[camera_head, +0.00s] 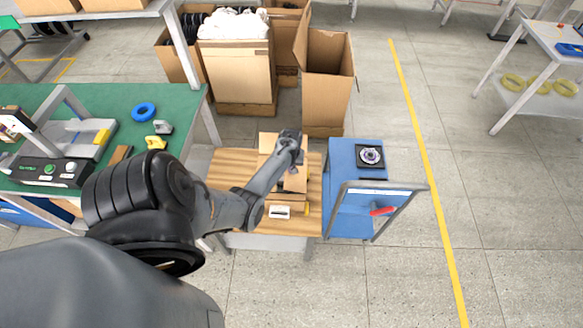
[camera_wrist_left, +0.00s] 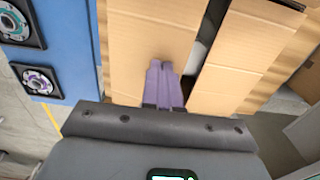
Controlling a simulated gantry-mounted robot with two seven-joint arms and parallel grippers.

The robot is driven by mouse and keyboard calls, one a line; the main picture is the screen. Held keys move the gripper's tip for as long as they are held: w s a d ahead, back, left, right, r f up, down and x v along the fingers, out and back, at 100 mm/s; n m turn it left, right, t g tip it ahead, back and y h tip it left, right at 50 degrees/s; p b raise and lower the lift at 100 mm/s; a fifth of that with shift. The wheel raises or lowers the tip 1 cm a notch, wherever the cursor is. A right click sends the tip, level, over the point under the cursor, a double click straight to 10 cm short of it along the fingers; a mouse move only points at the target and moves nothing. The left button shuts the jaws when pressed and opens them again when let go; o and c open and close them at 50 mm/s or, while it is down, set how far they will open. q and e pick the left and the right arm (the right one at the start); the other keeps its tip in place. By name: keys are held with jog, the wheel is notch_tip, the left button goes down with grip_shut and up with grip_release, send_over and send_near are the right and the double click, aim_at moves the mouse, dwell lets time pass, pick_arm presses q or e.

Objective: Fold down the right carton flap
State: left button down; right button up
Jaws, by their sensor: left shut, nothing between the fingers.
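The brown carton (camera_head: 267,143) sits on the wooden-top table, partly hidden by my left arm in the head view. In the left wrist view, the flap on the blue cart's side, the right flap (camera_wrist_left: 140,35), lies under my left fingers. The other flap (camera_wrist_left: 250,55) is across a dark gap. My left gripper (camera_head: 291,150) is over the carton. Its purple fingers (camera_wrist_left: 160,68) are shut and empty, with tips over the right flap near the gap. I cannot tell if they touch it. My right gripper is not in view.
A blue cart (camera_head: 340,190) with a hub motor (camera_head: 370,156) and a red-handled tool (camera_head: 382,211) stands right of the table. A white item (camera_head: 279,212) lies at the table's front. Large cartons (camera_head: 326,85) stand behind. The green bench (camera_head: 95,100) is left.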

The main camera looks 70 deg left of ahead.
pick_arm(q)
jog(key=shift+f+b, duration=0.7)
jog(key=shift+f, duration=0.4)
jog(key=shift+r, duration=0.1)
jog(key=shift+r+p, duration=0.4)
jog(key=shift+p, duration=0.15)
notch_tip(320, 180, up, 8)
jog(key=p, duration=0.8)
jog(key=shift+p, duration=0.3)
